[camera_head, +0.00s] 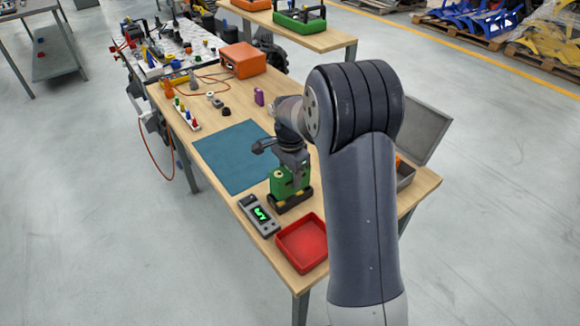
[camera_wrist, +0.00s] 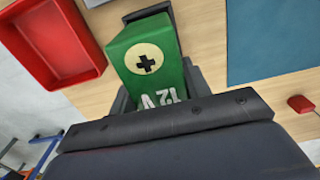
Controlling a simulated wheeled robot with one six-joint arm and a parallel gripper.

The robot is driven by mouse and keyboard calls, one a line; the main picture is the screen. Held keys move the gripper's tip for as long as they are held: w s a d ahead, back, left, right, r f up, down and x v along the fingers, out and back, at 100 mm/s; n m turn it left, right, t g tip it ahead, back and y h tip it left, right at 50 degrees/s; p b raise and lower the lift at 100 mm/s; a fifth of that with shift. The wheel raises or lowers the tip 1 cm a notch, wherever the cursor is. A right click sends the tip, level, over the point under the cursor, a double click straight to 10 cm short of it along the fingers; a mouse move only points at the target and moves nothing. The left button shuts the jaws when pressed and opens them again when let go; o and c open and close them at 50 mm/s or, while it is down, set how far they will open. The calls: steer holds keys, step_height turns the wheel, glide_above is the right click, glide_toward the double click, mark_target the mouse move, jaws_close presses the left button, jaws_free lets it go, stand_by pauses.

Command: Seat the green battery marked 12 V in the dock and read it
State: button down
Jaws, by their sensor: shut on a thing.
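The green battery (camera_head: 290,184) stands upright at the black dock (camera_head: 291,204) near the front of the workbench. In the wrist view the battery (camera_wrist: 150,62) shows a cream disc with a black plus and the white marking 12 V. My gripper (camera_head: 291,168) is shut on the battery from above. The battery's lower end is at the dock; I cannot tell whether it is fully down. A grey meter (camera_head: 259,215) with lit green digits lies left of the dock; the digits are turned and too small to read surely.
A red tray (camera_head: 302,243) sits close in front of the dock, and a blue mat (camera_head: 235,157) lies behind it. A purple block (camera_head: 259,97) and an orange case (camera_head: 243,60) are farther back. An open grey box (camera_head: 405,175) is at the right, partly behind my arm.

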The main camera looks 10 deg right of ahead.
mark_target(290, 186)
steer(key=shift+w+f, duration=0.1)
steer(key=shift+f, duration=1.75)
steer(key=shift+f, duration=0.25)
steer(key=c, duration=0.7)
jaws_free()
step_height(290, 186, up, 12)
steer(key=shift+r, duration=0.2)
steer(key=shift+f, duration=0.15)
step_height(290, 186, down, 13)
steer(key=shift+r, duration=2.05)
